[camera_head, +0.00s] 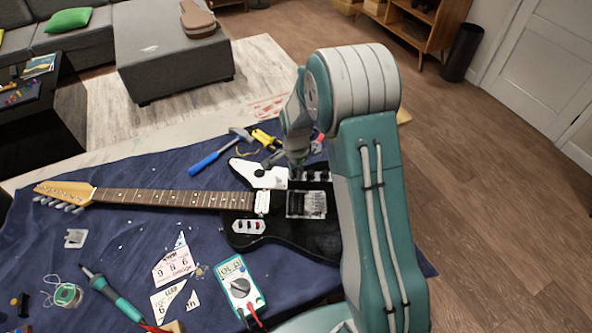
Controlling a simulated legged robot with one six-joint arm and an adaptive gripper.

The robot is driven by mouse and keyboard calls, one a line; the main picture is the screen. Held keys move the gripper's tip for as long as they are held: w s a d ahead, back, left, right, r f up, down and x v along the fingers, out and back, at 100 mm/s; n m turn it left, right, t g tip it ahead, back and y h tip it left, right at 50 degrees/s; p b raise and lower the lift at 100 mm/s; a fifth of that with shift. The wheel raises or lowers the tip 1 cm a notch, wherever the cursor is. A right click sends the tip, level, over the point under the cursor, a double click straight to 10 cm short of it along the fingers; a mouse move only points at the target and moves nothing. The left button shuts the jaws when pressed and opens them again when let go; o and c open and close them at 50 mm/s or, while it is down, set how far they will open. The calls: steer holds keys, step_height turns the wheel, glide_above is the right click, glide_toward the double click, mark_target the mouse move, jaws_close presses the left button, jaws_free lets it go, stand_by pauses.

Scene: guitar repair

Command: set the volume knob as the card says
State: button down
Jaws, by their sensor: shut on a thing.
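A black electric guitar (322,241) lies on the blue cloth, its neck pointing left. My gripper (296,174) is low over the guitar body's far side, beside the white pickguard (262,174). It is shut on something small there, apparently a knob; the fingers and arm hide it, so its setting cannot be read. A row of small light parts (317,176) shows just right of the fingers. Torn pieces of a white card lie in front of the neck: a larger piece (174,262) and a lower piece (168,300), with upside-down print I cannot read surely.
A multimeter (239,287) lies close in front of the guitar. My arm covers the table's right side.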

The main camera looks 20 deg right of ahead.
mark_target(295, 171)
steer(key=m, duration=0.5)
steer(key=shift+w+m, duration=0.1)
steer(key=shift+m, duration=0.2)
steer(key=m, duration=0.5)
steer(key=shift+m, duration=0.4)
steer(key=shift+c, duration=2.3)
jaws_free()
steer(key=shift+a, duration=0.1)
step_height(295, 171, up, 12)
